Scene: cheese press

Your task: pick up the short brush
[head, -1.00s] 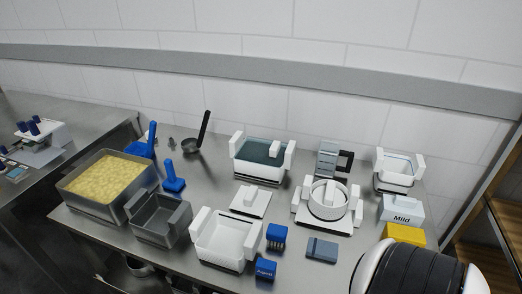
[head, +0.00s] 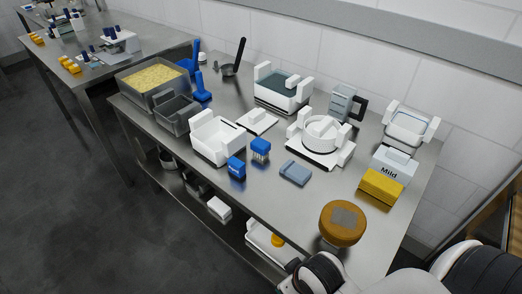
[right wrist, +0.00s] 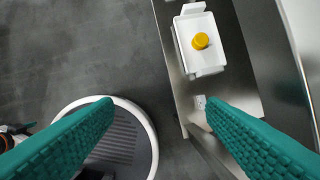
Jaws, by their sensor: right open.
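A second blue tool with an upright handle (head: 203,90) stands farther back by the grey bin; I cannot tell for certain which of the two is the short brush. My right gripper (right wrist: 160,105) shows in the right wrist view with its teal fingers wide apart and nothing between them. It points down over the floor beside the table's front edge, away from both blue tools. My left gripper is not in view.
A lower-shelf white tray (right wrist: 188,45) holds a yellow round piece (right wrist: 200,41).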

